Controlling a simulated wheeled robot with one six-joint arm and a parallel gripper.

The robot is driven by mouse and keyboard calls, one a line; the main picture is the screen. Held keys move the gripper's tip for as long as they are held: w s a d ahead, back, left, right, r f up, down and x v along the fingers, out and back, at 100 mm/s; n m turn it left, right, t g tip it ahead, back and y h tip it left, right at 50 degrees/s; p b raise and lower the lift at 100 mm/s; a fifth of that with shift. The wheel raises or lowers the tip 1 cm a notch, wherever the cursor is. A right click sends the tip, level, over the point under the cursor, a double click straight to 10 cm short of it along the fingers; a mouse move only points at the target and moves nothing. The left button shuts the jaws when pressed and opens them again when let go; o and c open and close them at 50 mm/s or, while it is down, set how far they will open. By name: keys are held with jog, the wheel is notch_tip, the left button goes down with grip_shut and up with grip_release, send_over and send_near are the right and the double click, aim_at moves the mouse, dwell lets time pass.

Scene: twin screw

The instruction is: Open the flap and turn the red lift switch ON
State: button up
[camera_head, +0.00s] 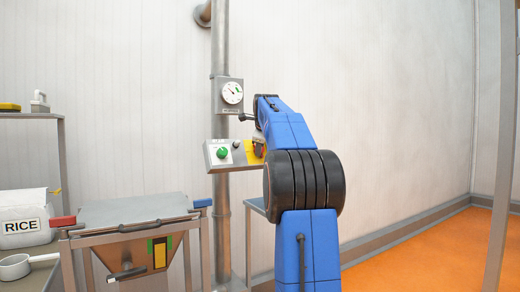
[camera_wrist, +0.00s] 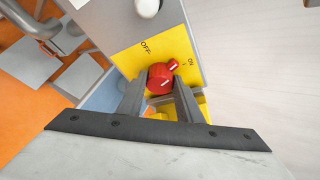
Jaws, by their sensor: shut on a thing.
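The red lift switch (camera_wrist: 160,72) is a round knob on a yellow plate (camera_wrist: 132,60) marked OFF and ON. A white mark on the knob lies on the side towards the ON lettering. My gripper (camera_wrist: 162,84) is shut on the knob, one finger on each side of it. In the head view the yellow plate (camera_head: 249,148) is at the right end of a grey control box (camera_head: 221,165), and my blue arm hides most of the gripper and switch.
A green knob (camera_head: 222,153) sits left on the control box. A dial gauge (camera_head: 232,93) is above it on a vertical pipe (camera_head: 220,50). The orange floor (camera_head: 430,255) at right is clear.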

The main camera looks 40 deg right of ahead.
jog(key=shift+d+m+g+y, duration=0.15)
jog(key=shift+m+y, duration=0.25)
jog(key=shift+m, duration=0.5)
jog(key=shift+a+m+g+y, duration=0.15)
jog(key=shift+m+y, duration=0.25)
jog(key=shift+m, duration=0.5)
jog(key=shift+d, duration=0.1)
jog(key=o, duration=1)
jog(key=shift+o, duration=0.2)
jog(key=shift+r, duration=0.1)
jog(key=v, duration=1.7)
jog(key=shift+r, duration=0.2)
